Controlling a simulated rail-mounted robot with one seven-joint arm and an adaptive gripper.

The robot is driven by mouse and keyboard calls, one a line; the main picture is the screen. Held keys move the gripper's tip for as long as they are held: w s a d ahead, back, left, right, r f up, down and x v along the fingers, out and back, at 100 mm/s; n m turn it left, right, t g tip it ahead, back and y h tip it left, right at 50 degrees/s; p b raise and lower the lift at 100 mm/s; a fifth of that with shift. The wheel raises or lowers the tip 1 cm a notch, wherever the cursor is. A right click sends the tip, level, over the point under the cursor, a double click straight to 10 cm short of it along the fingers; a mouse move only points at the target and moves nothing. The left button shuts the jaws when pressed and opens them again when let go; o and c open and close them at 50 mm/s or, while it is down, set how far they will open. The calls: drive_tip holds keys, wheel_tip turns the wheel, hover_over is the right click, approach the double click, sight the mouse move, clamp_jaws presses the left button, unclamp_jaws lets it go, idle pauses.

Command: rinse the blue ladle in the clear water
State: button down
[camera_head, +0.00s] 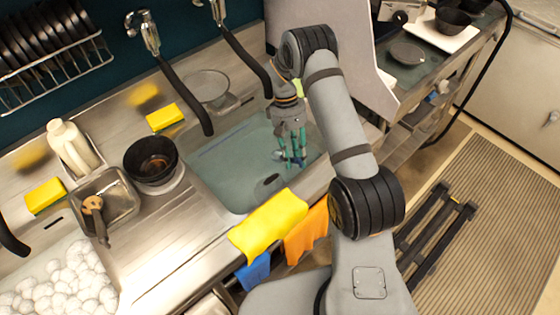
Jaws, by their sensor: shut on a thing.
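The sink basin of clear water (222,170) is in the middle of the head view, with a pale blue-green surface. My gripper (291,158) points down over the right part of this basin. It is shut on a thin blue-teal piece, which I take to be the blue ladle (281,154); it is small and mostly hidden by the fingers. The ladle's bowl cannot be made out clearly. A dark oval (272,180) shows in the basin just below and left of the fingertips; I cannot tell if it is the drain or part of the ladle.
A black bowl (151,160), a small metal tray (107,197), a white bottle (72,147) and yellow sponges (167,116) stand on the counter. Faucets (147,35) rise behind. Yellow (268,225) and orange cloths (307,232) hang on the front edge.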

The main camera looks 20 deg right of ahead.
drive_tip(key=a, duration=0.1)
drive_tip(key=s+a, duration=0.1)
drive_tip(key=s+a+b, duration=0.1)
drive_tip(key=a, duration=0.1)
idle(1.5)
drive_tip(key=shift+r, duration=0.15)
wheel_tip(320, 180, up, 18)
drive_tip(key=p, duration=1.4)
drive_tip(key=shift+r+p, duration=0.25)
drive_tip(key=shift+p, duration=0.1)
idle(0.5)
